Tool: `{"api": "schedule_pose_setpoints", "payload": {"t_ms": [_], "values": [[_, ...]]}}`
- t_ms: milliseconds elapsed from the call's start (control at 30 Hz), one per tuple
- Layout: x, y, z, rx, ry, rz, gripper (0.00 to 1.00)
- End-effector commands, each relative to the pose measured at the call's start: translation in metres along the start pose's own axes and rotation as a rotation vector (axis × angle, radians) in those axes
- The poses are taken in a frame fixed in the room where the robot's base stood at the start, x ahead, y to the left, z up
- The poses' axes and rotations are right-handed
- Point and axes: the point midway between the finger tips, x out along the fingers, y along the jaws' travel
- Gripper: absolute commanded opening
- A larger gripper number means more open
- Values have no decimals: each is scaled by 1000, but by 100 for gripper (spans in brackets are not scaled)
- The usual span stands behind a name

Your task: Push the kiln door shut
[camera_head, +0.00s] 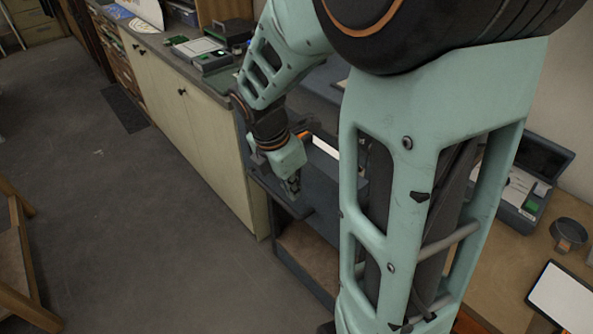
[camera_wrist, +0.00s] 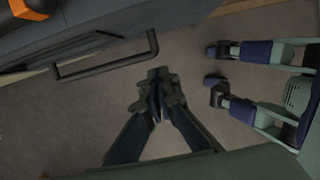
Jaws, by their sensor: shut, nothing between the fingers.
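The kiln, a dark grey box (camera_head: 335,180), stands beside the pale cabinets, partly hidden behind my arm. In the wrist view, a dark grey panel of it (camera_wrist: 95,22) fills the upper left, with a bar handle (camera_wrist: 108,69) along its edge. How far the door stands open is hard to tell. My gripper (camera_head: 292,190) points down by the kiln's front edge. In the wrist view my gripper (camera_wrist: 158,82) is shut and empty, with its fingertips just right of the handle and bare floor behind them. I cannot see any contact with the panel.
Pale cabinets (camera_head: 190,110) run along the wall, with a counter holding several boxes and trays. A wooden worktop (camera_head: 520,265) is at right with a grey case (camera_head: 530,185), a round tin (camera_head: 568,234) and a tablet (camera_head: 565,298).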

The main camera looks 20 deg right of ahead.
Motion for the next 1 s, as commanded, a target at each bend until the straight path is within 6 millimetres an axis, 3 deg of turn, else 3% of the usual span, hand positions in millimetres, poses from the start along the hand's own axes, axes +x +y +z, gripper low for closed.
{"api": "schedule_pose_setpoints", "payload": {"t_ms": [433, 700, 1000], "values": [[91, -2, -1, -1, 2, -6, 0], [97, -1, 34, 4, 0, -2, 0], [99, -1, 40, 2, 0, -1, 0]]}}
